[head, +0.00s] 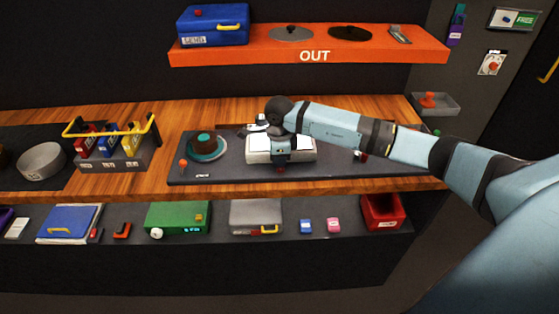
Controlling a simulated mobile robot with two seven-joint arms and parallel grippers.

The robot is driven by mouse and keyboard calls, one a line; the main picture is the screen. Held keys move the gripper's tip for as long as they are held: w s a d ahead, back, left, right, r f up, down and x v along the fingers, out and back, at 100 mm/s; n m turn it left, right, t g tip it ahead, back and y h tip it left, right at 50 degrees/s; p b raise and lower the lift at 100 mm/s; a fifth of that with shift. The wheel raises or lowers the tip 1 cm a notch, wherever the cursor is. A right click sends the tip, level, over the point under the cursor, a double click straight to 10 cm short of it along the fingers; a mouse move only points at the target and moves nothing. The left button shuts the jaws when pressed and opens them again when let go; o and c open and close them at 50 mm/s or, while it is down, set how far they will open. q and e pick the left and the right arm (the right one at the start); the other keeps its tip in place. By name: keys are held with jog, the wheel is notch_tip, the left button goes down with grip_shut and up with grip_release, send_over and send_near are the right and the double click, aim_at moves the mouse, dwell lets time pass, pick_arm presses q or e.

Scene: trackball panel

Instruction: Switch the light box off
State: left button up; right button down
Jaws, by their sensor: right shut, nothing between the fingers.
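A pale white box (256,151), which looks like the light box, sits at the middle of the dark panel (225,175) on the wooden counter. My right arm reaches in from the right. My left gripper is not in view.
A rack with a yellow handle (112,130) stands further left. An orange shelf (270,55) marked OUT hangs above.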

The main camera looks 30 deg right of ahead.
jog(key=shift+s+f, duration=0.1)
jog(key=shift+f, duration=0.05)
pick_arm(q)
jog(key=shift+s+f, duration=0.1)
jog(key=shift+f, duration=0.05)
pick_arm(e)
jog(key=shift+f, duration=0.1)
